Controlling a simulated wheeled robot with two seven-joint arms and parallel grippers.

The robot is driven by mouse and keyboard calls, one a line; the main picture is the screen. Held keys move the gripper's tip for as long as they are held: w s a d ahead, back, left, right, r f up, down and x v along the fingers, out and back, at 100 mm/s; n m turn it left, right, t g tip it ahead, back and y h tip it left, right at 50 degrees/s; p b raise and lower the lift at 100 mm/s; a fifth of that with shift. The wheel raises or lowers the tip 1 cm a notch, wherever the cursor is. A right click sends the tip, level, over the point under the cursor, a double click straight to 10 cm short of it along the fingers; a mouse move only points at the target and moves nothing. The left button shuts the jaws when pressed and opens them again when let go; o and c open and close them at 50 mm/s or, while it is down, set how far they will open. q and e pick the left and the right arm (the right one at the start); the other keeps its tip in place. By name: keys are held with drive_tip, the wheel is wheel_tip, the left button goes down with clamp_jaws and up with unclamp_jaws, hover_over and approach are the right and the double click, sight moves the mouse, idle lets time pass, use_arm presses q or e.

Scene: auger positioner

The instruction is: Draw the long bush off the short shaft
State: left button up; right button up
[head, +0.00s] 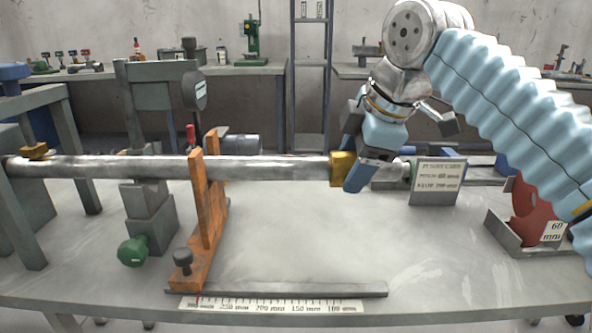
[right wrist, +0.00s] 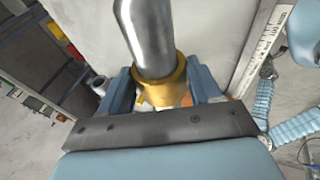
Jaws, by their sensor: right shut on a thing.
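A brass-yellow bush (head: 342,169) sits at the right end of a long grey shaft (head: 110,167) in the head view. My right gripper (head: 356,172) is shut on this bush from the right side. In the right wrist view the bush (right wrist: 164,86) lies between the two blue fingers (right wrist: 163,92), and the grey shaft (right wrist: 150,40) runs into it. The far end of the bush is hidden by the gripper. The shaft lies level across the table. My left gripper is not in view.
An orange upright stand (head: 201,200) is close to the shaft. A ruler strip (head: 270,305) lies at the table's front edge. A grey support with a green knob (head: 132,252) stands left. A label plate (head: 437,183) and a red disc (head: 530,212) stand right. The middle table is clear.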

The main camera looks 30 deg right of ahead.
drive_tip(key=s+d+p, duration=0.1)
drive_tip(key=s+d, duration=0.5)
drive_tip(key=d, duration=0.4)
drive_tip(key=shift+s+d, duration=0.2)
drive_tip(key=shift+d, duration=0.15)
idle(1.1)
